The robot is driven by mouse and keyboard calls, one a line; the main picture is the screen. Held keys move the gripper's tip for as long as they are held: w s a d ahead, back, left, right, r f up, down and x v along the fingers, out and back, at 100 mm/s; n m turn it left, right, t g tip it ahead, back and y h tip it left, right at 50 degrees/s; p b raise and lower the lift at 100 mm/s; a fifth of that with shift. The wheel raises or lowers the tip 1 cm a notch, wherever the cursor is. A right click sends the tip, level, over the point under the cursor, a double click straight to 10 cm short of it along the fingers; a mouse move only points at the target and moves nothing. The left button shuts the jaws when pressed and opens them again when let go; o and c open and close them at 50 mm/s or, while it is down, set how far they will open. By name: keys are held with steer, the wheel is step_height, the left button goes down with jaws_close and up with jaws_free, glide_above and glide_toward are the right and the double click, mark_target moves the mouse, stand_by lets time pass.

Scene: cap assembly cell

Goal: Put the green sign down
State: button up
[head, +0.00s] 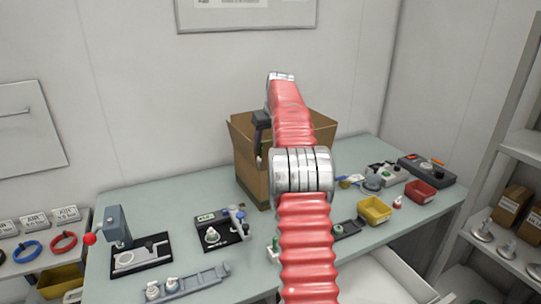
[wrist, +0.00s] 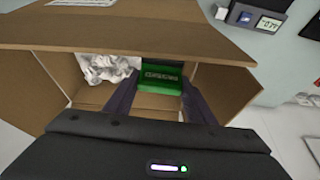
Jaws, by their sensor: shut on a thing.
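The green sign (wrist: 160,76) with pale lettering shows in the wrist view between the fingers of my gripper (wrist: 158,88). The gripper is shut on it. The sign is over the open cardboard box (wrist: 35,95), between its raised flaps; I cannot tell whether it touches the box. In the head view the box (head: 243,165) stands at the back of the table. My red arm hides its right part, and only a dark piece of my gripper (head: 262,122) shows at its opening.
Crumpled white paper (wrist: 108,68) lies in the box. On the table (head: 190,190) stand a lever press (head: 117,228) with a red knob, a black fixture (head: 222,230), a grey rack (head: 186,284), a yellow bin (head: 374,211) and a red bin (head: 420,192).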

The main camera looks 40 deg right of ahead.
steer(key=shift+f, duration=1.3)
steer(key=shift+f, duration=2.1)
steer(key=o, duration=1.2)
steer(key=shift+f, duration=0.1)
steer(key=shift+c, duration=0.2)
steer(key=v, duration=1.2)
